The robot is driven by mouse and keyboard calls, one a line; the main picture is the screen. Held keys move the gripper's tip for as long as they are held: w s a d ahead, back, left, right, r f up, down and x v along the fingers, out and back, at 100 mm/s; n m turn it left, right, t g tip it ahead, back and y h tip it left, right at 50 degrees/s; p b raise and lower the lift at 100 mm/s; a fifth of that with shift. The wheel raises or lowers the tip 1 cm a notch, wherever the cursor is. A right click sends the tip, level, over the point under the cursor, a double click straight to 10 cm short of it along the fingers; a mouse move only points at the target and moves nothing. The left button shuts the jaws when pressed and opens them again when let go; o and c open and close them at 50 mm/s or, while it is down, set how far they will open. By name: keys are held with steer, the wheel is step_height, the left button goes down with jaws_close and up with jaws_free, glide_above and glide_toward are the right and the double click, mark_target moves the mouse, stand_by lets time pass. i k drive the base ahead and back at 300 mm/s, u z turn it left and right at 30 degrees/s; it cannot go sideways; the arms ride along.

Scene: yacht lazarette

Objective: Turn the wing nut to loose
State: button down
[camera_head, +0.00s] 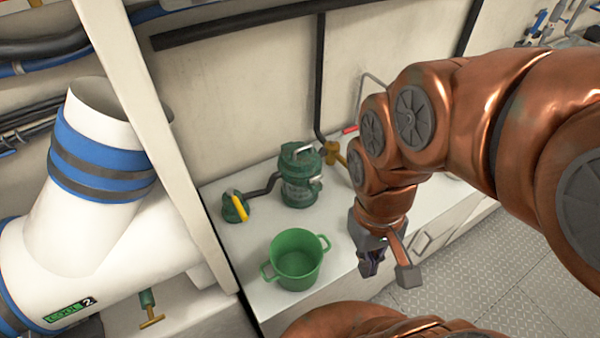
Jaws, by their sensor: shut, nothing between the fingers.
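A green strainer canister (299,182) stands upright on the white bench, with a grey metal fitting (297,149) on its lid. The wing nut cannot be made out for certain at this size; the lid fitting may include it. My gripper (372,264) points down to the right of the canister and nearer the camera, beside a green bucket. It is shut and empty, apart from the canister and touching nothing that I can see. My copper arm reaches in from the right and hides part of the bench behind it.
The green two-handled bucket (296,259) stands in front of the canister. A yellow-levered valve (238,206) is left of it, and a brass valve (331,152) right behind. A white post (150,120) and large white pipe (85,190) fill the left. Metal floor (475,290) lies right.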

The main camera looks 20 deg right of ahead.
mark_target(316, 179)
steer(key=u, duration=2.05)
steer(key=k, duration=0.95)
steer(key=z, duration=0.8)
steer(key=i, duration=0.5)
